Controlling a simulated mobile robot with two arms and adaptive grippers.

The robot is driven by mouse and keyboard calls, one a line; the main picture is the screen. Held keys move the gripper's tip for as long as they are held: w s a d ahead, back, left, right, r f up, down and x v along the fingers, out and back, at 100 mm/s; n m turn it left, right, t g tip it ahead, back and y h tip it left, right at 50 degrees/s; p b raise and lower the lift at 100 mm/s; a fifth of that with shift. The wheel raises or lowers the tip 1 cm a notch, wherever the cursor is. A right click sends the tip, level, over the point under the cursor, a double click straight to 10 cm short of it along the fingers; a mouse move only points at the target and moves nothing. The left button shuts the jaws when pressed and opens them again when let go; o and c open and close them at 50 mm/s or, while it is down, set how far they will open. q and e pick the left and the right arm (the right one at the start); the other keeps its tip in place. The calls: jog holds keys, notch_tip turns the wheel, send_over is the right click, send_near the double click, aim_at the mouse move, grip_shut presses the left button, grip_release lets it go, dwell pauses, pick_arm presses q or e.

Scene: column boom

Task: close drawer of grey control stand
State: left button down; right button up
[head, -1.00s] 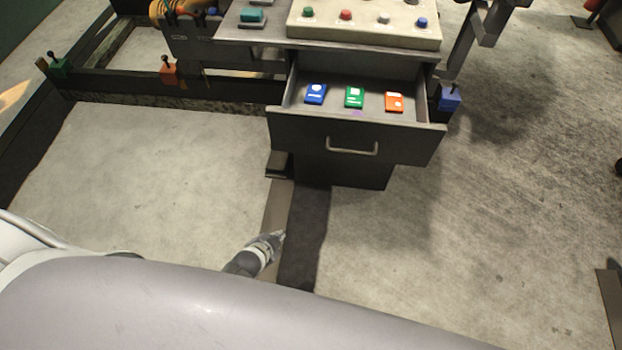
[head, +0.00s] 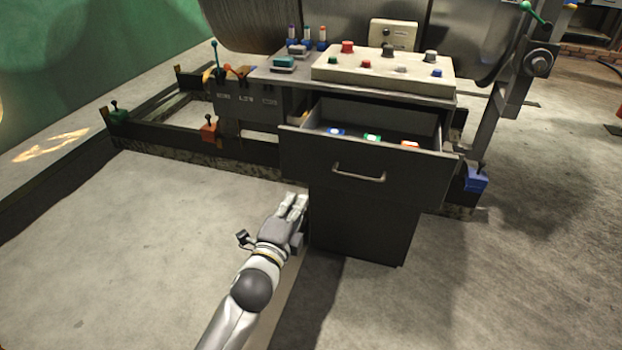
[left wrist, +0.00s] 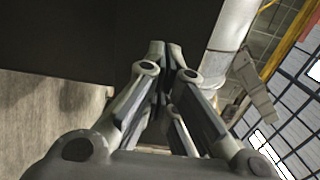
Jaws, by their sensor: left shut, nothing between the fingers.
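The grey control stand (head: 362,235) stands in the middle of the head view. Its drawer (head: 365,180) is pulled out, with a metal bar handle (head: 358,173) on its front. Blue, green and orange items (head: 372,138) lie inside it. My left gripper (head: 297,200) is shut and empty. In the head view it shows just left of the stand's lower body and below the drawer front's left end. The left wrist view shows its fingers (left wrist: 165,50) together, with a dark surface behind them. I cannot tell whether they touch anything. My right gripper is out of view.
A panel with coloured buttons (head: 385,75) sits on the stand's top. A dark low frame (head: 165,150) runs left of the stand, with a green lever box (head: 118,116) and a red one (head: 209,131). A blue box (head: 476,180) is at right. Floor in front is clear.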

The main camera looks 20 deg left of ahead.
aim_at(315, 164)
pick_arm(q)
jog(key=w+b, duration=0.1)
jog(key=w, duration=1)
jog(key=shift+w+b, duration=0.3)
jog(key=shift+b, duration=0.05)
jog(key=shift+w, duration=0.55)
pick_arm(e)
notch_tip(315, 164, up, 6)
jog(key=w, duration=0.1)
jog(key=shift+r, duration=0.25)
